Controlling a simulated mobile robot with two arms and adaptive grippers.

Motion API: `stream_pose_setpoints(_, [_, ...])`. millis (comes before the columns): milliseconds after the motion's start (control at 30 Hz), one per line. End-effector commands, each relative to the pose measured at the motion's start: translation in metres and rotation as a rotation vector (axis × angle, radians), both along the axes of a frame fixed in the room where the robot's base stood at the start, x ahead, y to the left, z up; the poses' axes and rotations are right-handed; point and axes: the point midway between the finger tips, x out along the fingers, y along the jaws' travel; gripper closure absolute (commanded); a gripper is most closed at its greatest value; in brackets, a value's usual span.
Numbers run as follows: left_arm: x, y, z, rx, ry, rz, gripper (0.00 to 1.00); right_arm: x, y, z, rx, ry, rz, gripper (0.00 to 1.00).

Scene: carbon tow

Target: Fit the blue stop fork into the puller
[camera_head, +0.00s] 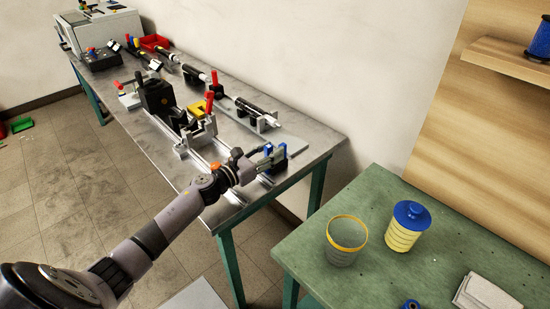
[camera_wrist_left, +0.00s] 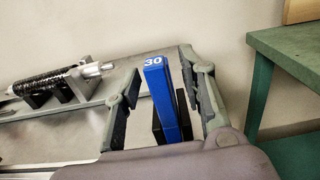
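The blue stop fork, marked 30, stands tilted between the fingers of my left gripper in the left wrist view (camera_wrist_left: 160,95). A black piece sits close behind and beside it. My left gripper (camera_wrist_left: 160,85) is open, with a gap between its left finger and the blue fork. In the head view my left gripper (camera_head: 272,160) is at the near right end of the grey bench, with blue parts (camera_head: 268,149) at its fingers. A railed bench device with a black block (camera_head: 158,97) and grey clamps, likely the puller, lies to its left. My right gripper is out of view.
Red-handled fixtures (camera_head: 214,84) and a black-coiled rod on supports (camera_head: 256,112) stand along the grey bench (camera_head: 300,130). A green table (camera_head: 385,270) at the right holds a grey cup (camera_head: 345,252) and a blue-topped spool (camera_head: 404,232).

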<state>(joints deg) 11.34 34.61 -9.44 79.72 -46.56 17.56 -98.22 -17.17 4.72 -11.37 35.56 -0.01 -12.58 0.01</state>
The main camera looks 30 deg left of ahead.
Motion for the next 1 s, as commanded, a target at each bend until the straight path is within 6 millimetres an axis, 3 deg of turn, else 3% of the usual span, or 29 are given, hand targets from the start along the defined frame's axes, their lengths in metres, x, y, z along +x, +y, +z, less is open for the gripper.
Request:
stream_pose_setpoints(133, [-0.0003, -0.0001, -0.0005, 0.000, 0.000, 0.000, 0.62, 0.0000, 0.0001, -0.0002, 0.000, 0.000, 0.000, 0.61])
stream_pose_setpoints(700, [-0.0006, 0.0000, -0.0004, 0.000, 0.000, 0.000, 1.00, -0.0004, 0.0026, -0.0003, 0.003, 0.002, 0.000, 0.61])
stream_pose_setpoints(1000, [-0.0005, 0.0001, 0.0002, 0.000, -0.001, 0.000, 1.00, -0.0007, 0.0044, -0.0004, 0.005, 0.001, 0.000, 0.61])
